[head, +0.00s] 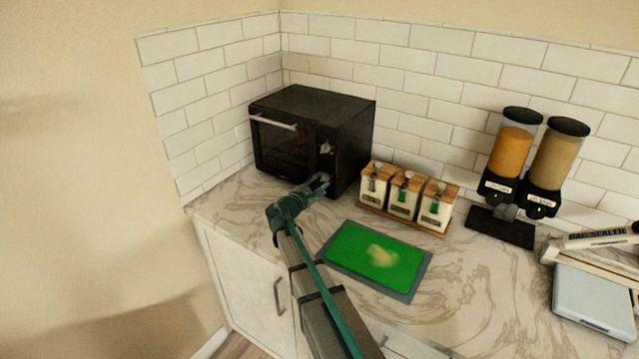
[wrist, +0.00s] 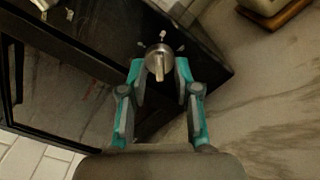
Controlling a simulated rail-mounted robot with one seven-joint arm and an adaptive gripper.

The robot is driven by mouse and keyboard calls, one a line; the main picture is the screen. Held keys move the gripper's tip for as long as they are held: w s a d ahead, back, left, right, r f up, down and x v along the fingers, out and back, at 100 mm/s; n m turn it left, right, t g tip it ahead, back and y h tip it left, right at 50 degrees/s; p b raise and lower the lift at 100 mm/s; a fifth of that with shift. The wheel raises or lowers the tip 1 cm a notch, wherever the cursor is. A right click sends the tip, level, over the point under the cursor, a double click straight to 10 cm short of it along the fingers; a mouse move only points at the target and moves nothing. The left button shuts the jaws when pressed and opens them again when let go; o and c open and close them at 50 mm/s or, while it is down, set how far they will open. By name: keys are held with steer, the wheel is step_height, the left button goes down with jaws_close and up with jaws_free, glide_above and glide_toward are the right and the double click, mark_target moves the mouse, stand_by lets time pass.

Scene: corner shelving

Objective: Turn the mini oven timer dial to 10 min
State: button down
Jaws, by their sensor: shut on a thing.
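The black mini oven (head: 320,104) stands in the counter corner with its door closed. My gripper (head: 322,181) is at the lower part of the oven's right-hand control panel. In the wrist view, my gripper (wrist: 160,68) has one teal finger on each side of a round metal dial (wrist: 158,62) and is shut on it. The dial's raised grip points down in that view, and pale marks sit around it. Their lettering is too small to read. In the head view my fingers mostly cover this dial. Another knob (head: 326,148) shows higher on the panel.
A wooden tray with several labelled canisters (head: 403,196) stands right of the oven. A green board (head: 375,258) lies in front of them. Two dispensers (head: 515,160) and a pale scale-like box (head: 596,297) are farther right. The oven door handle (head: 275,121) is at upper left.

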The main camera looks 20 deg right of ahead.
steer(key=shift+f+b, duration=0.15)
steer(key=shift+b, duration=0.45)
steer(key=shift+f+m+b, duration=0.1)
steer(key=shift+m+b, duration=0.2)
steer(key=shift+b, duration=0.3)
steer(key=shift+m+b, duration=0.4)
steer(key=shift+b, duration=0.75)
steer(key=shift+r+m+b, duration=0.25)
steer(key=shift+m+b, duration=0.05)
steer(key=shift+b, duration=0.2)
steer(key=c, duration=0.8)
jaws_free()
steer(key=shift+c, duration=0.2)
steer(key=shift+a, duration=0.1)
steer(key=v, duration=1.2)
